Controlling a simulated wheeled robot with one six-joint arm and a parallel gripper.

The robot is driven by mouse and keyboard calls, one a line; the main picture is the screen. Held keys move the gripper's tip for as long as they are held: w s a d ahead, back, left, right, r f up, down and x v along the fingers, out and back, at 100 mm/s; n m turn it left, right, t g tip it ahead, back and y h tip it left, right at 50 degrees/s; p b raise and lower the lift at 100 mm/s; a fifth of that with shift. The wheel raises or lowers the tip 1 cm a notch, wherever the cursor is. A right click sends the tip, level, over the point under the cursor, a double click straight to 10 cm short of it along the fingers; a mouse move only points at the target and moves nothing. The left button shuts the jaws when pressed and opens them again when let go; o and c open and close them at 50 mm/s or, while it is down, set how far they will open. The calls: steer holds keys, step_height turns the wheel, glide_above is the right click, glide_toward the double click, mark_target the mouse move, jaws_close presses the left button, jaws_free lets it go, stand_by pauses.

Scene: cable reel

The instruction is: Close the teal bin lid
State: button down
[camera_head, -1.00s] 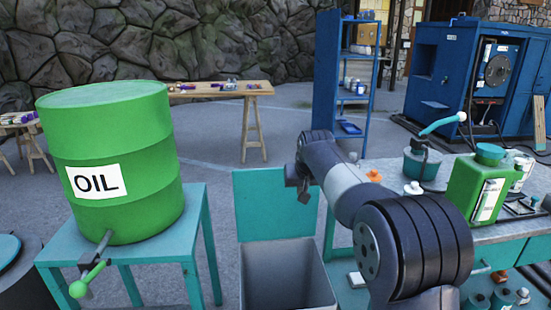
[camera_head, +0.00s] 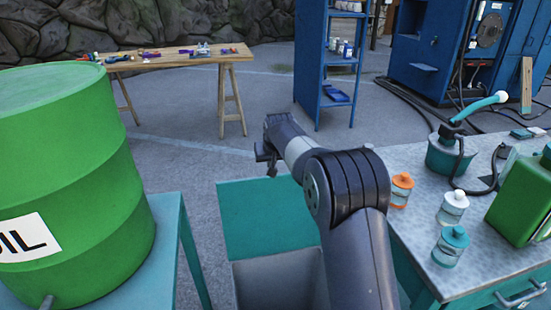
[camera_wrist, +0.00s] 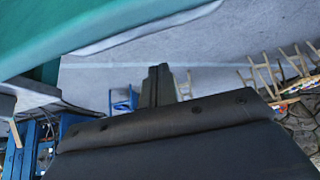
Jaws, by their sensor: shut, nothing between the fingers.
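The teal bin lid (camera_head: 262,222) stands open, raised at the far side of the grey bin (camera_head: 278,285). The bin's open top shows at the bottom centre of the head view. My gripper (camera_head: 269,168) is just above the lid's top edge in the head view, pointing down; I cannot tell whether it is touching the lid or how far behind it is. In the wrist view my gripper's fingers (camera_wrist: 159,85) are together and empty. A large teal surface fills that view's upper left, probably the lid.
A green oil drum (camera_head: 75,185) on a teal stand is close at left. A metal workbench (camera_head: 425,240) with small jars (camera_head: 451,246) and a green canister (camera_head: 525,200) is at right. A wooden table (camera_head: 180,61) and blue shelf (camera_head: 325,75) stand behind. Floor beyond the bin is clear.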

steer(key=shift+s+d+f, duration=0.1)
steer(key=shift+s+d, duration=0.1)
steer(key=shift+s, duration=0.75)
steer(key=shift+s+d+f, duration=0.1)
steer(key=shift+s+d, duration=0.1)
steer(key=shift+s, duration=0.75)
steer(key=shift+b, duration=0.3)
